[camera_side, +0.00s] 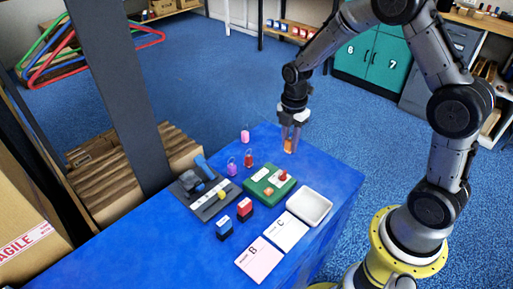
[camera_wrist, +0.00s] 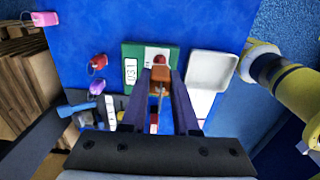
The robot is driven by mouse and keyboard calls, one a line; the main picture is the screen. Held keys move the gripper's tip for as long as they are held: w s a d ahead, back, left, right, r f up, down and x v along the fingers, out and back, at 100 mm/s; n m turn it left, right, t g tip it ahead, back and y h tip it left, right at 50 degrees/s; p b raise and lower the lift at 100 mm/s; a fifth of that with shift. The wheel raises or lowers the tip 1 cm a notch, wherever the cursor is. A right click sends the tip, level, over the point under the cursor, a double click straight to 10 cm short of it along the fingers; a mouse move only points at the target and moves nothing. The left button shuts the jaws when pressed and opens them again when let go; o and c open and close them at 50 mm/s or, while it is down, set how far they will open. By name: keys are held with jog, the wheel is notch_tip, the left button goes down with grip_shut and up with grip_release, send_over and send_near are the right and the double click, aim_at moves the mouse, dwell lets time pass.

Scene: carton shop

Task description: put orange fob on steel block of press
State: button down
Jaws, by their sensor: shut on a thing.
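My gripper (camera_side: 290,141) is shut on the orange fob (camera_side: 289,147) and holds it above the far right part of the blue table. The fob also shows between the fingertips in the wrist view (camera_wrist: 160,74). The press (camera_side: 205,192) is a dark grey base with a blue lever, left of my gripper in the side view. Its blue lever shows at lower left in the wrist view (camera_wrist: 80,110). I cannot clearly tell the steel block from the other press parts.
A green base (camera_side: 256,185) with a red knob lies between gripper and press. Pink (camera_side: 245,135), red (camera_side: 248,159) and purple (camera_side: 232,169) fobs stand nearby.

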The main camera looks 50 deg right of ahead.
jog(key=shift+s+m, duration=0.2)
jog(key=shift+m, duration=0.9)
jog(key=shift+r+m, duration=0.15)
jog(key=shift+m, duration=0.55)
jog(key=shift+w+r+m, duration=0.15)
jog(key=shift+w+m, duration=0.05)
jog(key=shift+m, duration=0.8)
jog(key=m, duration=0.2)
jog(key=w+m, duration=0.1)
jog(key=shift+a+r, duration=0.25)
jog(key=shift+a, duration=0.15)
jog(key=w+a+r+m, duration=0.1)
jog(key=w+a+m, duration=0.3)
jog(key=a, duration=0.5)
jog(key=w+a+m, duration=0.2)
jog(key=a+m, duration=0.3)
jog(key=a, duration=0.4)
jog(key=w+a+f, duration=0.1)
jog(key=w+f, duration=0.2)
jog(key=w, duration=0.1)
jog(key=w+a+f, duration=0.1)
jog(key=w+f, duration=0.2)
jog(key=w, duration=0.1)
jog(key=w+a+f, duration=0.2)
jog(key=w+f, duration=0.1)
jog(key=w, duration=0.1)
jog(key=shift+w, duration=0.25)
jog(key=shift+w+f, duration=0.25)
jog(key=shift+f, duration=1.65)
